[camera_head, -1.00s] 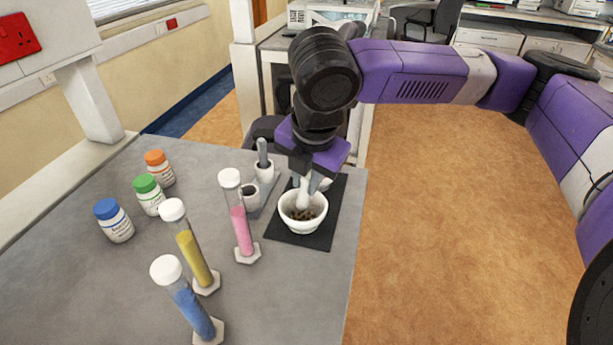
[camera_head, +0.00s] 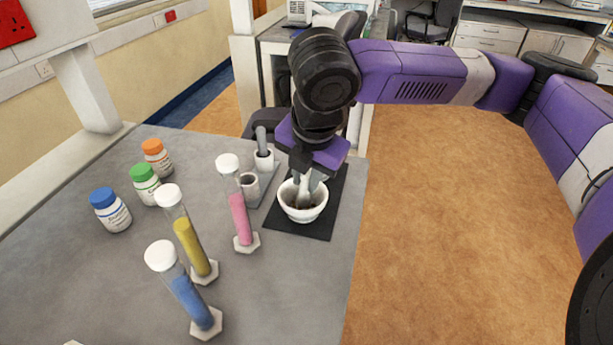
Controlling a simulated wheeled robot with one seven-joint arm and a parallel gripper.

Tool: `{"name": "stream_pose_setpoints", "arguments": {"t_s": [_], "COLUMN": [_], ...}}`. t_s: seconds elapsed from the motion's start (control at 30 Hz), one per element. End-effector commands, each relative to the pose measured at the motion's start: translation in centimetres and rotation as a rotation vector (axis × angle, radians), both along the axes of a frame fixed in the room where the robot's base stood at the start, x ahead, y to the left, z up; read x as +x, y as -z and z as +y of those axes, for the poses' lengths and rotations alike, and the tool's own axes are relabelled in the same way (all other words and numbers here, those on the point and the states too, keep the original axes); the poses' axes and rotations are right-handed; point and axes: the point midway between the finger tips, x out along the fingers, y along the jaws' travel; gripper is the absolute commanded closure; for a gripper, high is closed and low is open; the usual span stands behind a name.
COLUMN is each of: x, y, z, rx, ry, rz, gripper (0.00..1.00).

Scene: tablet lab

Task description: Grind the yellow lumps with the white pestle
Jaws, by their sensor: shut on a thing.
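A white mortar bowl (camera_head: 303,212) stands on a black mat (camera_head: 323,225) near the table's right edge. My gripper (camera_head: 305,174) is above the bowl, pointing down and shut on the white pestle (camera_head: 302,192). The pestle's lower end is inside the bowl. Some dark, small contents show at the bottom of the bowl. The yellow lumps cannot be made out clearly, as the pestle and the rim cover much of the inside.
Left of the mat, a holder has an empty white cup (camera_head: 250,187) and a cup with a grey pestle (camera_head: 262,142). Pink (camera_head: 239,220), yellow (camera_head: 190,242) and blue (camera_head: 188,300) cylinders stand further left, with several capped bottles (camera_head: 147,186) behind.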

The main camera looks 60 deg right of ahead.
Motion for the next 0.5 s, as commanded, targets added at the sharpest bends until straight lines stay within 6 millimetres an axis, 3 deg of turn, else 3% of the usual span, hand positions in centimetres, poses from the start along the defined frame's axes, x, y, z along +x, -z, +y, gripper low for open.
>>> {"name": "stream_pose_setpoints", "arguments": {"t_s": [0.5], "x": [0.01], "y": [0.31], "z": [0.01], "rx": [0.0], "ry": [0.0], "rz": [0.0], "gripper": [1.0]}}
